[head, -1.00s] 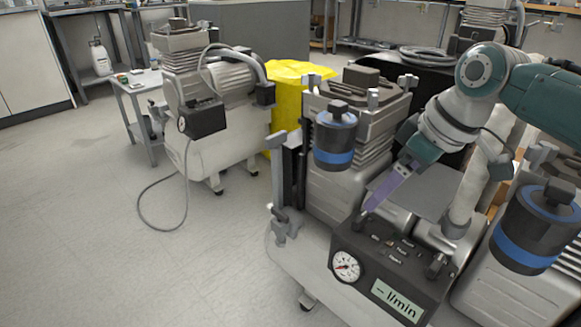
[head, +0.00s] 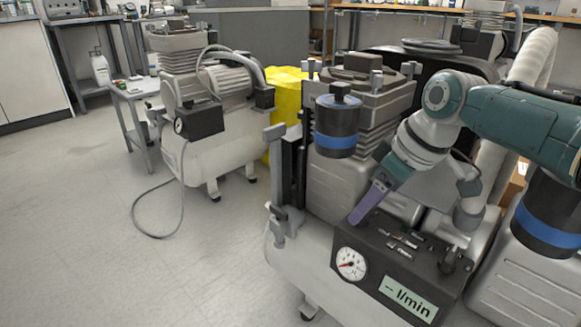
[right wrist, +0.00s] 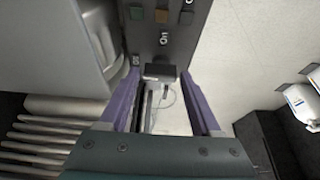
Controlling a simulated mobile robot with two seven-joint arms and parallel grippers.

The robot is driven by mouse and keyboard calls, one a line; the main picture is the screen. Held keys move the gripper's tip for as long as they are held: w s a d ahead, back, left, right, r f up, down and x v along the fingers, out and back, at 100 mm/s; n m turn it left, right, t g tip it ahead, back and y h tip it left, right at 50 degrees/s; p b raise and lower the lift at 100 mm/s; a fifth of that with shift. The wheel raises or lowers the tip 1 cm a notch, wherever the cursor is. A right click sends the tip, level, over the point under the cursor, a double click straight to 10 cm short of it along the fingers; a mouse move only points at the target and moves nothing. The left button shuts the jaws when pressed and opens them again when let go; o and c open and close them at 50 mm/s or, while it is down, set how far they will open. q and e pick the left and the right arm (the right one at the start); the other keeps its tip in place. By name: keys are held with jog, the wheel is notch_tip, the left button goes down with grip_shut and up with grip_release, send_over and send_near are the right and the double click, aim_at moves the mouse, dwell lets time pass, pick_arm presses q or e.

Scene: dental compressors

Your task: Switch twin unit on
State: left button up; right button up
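The twin unit (head: 315,240) is the large compressor at centre right, with a dark control panel (head: 378,262) on its front. The panel carries a round gauge (head: 351,264), a "l/min" display (head: 408,297) and a row of small switches (head: 402,242). My right gripper (head: 356,220) points down at the panel's far left corner. In the right wrist view its purple fingers (right wrist: 162,75) are apart, with a dark block (right wrist: 160,72) at the panel's end between the tips. I cannot tell whether they touch it. "ON" lettering shows on the panel above. My left gripper is out of view.
Another compressor (head: 215,140) with a trailing cable stands at left. A yellow bag (head: 284,95) is behind. The floor at left is clear.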

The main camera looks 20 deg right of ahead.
grip_shut()
dwell(0.3)
